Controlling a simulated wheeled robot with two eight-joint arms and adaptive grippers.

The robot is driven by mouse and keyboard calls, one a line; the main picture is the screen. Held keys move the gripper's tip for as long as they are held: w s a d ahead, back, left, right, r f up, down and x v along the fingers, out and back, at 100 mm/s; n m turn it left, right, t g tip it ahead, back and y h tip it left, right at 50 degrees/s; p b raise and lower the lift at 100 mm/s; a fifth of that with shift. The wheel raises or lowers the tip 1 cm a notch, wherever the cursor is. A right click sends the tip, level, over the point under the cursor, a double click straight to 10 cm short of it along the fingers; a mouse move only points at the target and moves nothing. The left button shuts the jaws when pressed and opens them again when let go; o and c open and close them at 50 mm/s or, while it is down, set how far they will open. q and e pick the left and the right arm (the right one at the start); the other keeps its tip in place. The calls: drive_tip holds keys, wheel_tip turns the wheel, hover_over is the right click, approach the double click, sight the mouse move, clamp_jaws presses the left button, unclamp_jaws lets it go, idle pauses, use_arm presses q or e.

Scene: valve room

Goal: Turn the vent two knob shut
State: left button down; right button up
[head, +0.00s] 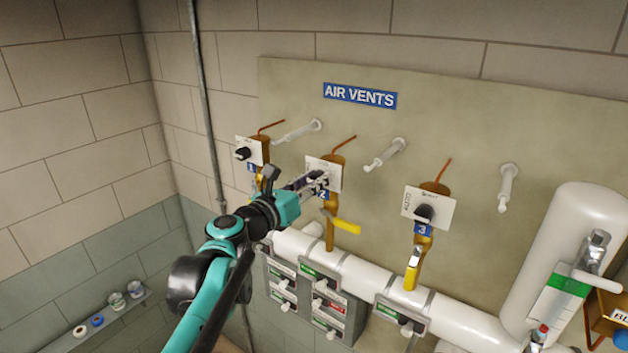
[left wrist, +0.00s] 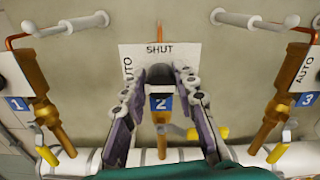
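The vent two plate (head: 327,163) is on the wall panel below the AIR VENTS sign, with a blue "2" label (left wrist: 161,103) under it. In the left wrist view the plate (left wrist: 188,53) reads SHUT at the top and AUTO on the left side. The dark vent two knob (left wrist: 160,73) sits between the fingertips of my left gripper (left wrist: 160,80). The fingers flank it and appear to touch both sides. In the head view my left gripper (head: 318,183) reaches the plate and hides the knob. The knob's exact pointing is hard to read. My right gripper is out of view.
Vent one's knob (head: 243,153) is to the left and vent three's knob (head: 424,212) to the right. Pale wall handles (head: 385,153) stick out beside the vents. A yellow lever (head: 345,226) and a white pipe (head: 355,268) are below. A white tank (head: 570,255) stands right.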

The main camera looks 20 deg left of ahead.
use_arm(q)
drive_tip(key=shift+m, duration=0.4)
drive_tip(key=m+b, duration=0.1)
drive_tip(key=m, duration=0.2)
drive_tip(key=shift+m, duration=0.4)
drive_tip(key=m, duration=0.4)
drive_tip(key=shift+d+m+b, duration=0.1)
drive_tip(key=shift+m+b, duration=0.2)
drive_tip(key=shift+b, duration=0.05)
drive_tip(key=m, duration=0.4)
drive_tip(key=shift+b, duration=0.3)
drive_tip(key=m, duration=0.4)
drive_tip(key=shift+f, duration=0.1)
drive_tip(key=shift+m, duration=0.5)
drive_tip(key=c, duration=1.2)
unclamp_jaws()
drive_tip(key=shift+d, duration=0.1)
